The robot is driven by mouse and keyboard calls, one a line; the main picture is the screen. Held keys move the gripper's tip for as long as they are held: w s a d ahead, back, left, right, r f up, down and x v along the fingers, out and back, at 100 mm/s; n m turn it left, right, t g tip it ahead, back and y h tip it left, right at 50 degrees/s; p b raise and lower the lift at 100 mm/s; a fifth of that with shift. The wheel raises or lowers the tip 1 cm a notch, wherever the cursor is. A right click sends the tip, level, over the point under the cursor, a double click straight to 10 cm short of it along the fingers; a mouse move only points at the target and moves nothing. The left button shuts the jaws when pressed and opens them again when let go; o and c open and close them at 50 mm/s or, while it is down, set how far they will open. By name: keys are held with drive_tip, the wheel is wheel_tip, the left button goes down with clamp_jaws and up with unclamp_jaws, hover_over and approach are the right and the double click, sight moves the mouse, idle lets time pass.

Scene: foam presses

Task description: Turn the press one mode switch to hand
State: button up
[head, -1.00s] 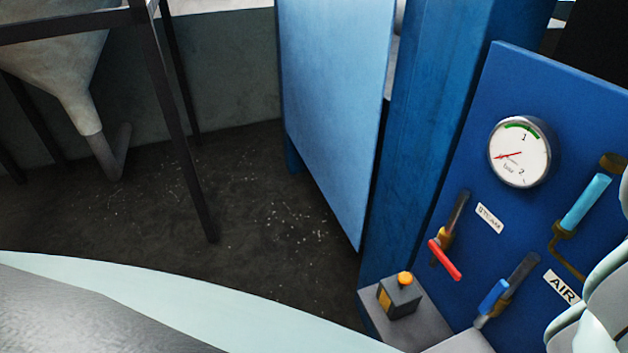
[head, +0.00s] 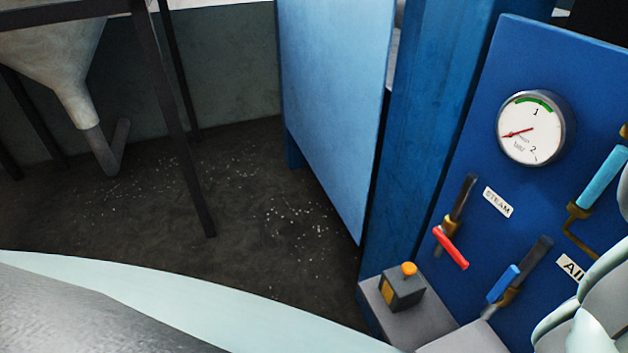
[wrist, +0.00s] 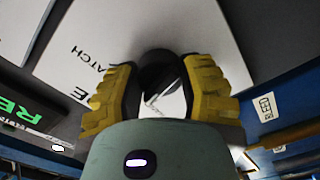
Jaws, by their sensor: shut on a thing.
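In the wrist view, a dark round switch knob (wrist: 157,68) stands on a white panel plate (wrist: 90,40). Part of its printed lettering shows, ending in "E" and "ATCH". My gripper (wrist: 160,80) has yellow-padded fingers on either side of the knob and is shut on it. The knob's pointer direction is hard to make out, and the fingers and my wrist hide part of the plate. The head view shows neither the switch nor my gripper, only pale parts of my arm at the lower right edge.
In the head view, a blue panel carries a gauge (head: 530,130), a red-handled valve (head: 451,248) and blue-handled valves (head: 503,284). A small box with an orange button (head: 403,288) sits on a grey ledge. A green-lit display (wrist: 25,115) shows at left in the wrist view.

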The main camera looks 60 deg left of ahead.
drive_tip(key=n+b, duration=0.1)
drive_tip(key=b, duration=0.1)
drive_tip(key=f+n+b, duration=0.1)
drive_tip(key=n+b, duration=0.1)
drive_tip(key=b, duration=0.1)
drive_tip(key=n+b, duration=0.2)
drive_tip(key=b, duration=0.1)
drive_tip(key=shift+r+n, duration=0.3)
drive_tip(key=shift+n, duration=0.1)
drive_tip(key=shift+d+r, duration=0.1)
drive_tip(key=shift+r, duration=0.05)
drive_tip(key=o, duration=1.2)
drive_tip(key=shift+o, duration=0.2)
drive_tip(key=shift+s, duration=0.1)
drive_tip(key=v, duration=1.2)
drive_tip(key=shift+r, duration=0.1)
